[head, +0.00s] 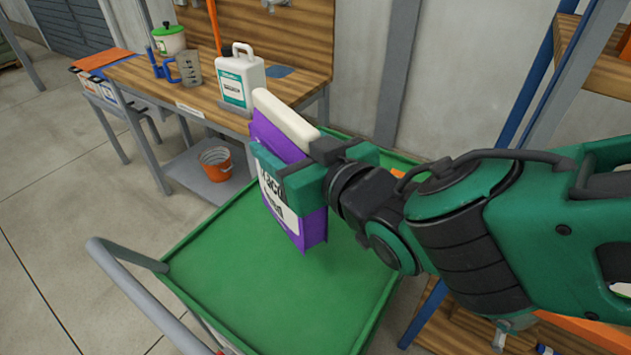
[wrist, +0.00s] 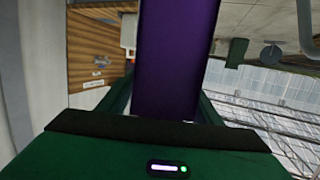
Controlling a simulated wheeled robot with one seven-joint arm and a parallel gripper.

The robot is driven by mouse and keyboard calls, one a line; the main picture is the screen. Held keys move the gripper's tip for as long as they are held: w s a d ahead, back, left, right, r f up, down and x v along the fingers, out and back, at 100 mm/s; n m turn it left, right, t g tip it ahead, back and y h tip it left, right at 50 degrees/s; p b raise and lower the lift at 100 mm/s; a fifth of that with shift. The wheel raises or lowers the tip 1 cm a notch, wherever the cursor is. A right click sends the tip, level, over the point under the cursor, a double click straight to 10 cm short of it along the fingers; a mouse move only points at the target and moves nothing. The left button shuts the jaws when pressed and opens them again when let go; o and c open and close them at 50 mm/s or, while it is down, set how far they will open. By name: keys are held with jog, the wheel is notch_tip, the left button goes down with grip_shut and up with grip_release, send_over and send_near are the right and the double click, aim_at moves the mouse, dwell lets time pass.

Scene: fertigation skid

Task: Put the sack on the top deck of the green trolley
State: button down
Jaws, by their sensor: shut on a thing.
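The sack (head: 262,132) is purple with a white label and a cream top band, and it is upright in the head view. My gripper (head: 300,186) is shut on it, with one green finger across its front face. The sack is over the green top deck of the trolley (head: 236,267). I cannot tell whether its lower edge touches the deck or hangs just above it. In the wrist view the purple side of the sack (wrist: 176,60) stands between my fingers. The far part of the deck is partly hidden behind the sack and my arm.
The trolley's grey handle (head: 130,285) is at the near left. The deck is otherwise clear.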

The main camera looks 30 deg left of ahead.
jog(key=w+f, duration=1)
jog(key=w, duration=0.1)
jog(key=shift+w+f, duration=0.2)
jog(key=shift+f, duration=0.05)
dwell(0.4)
jog(key=c, duration=0.6)
grip_release()
jog(key=shift+f, duration=0.1)
jog(key=shift+d, duration=0.1)
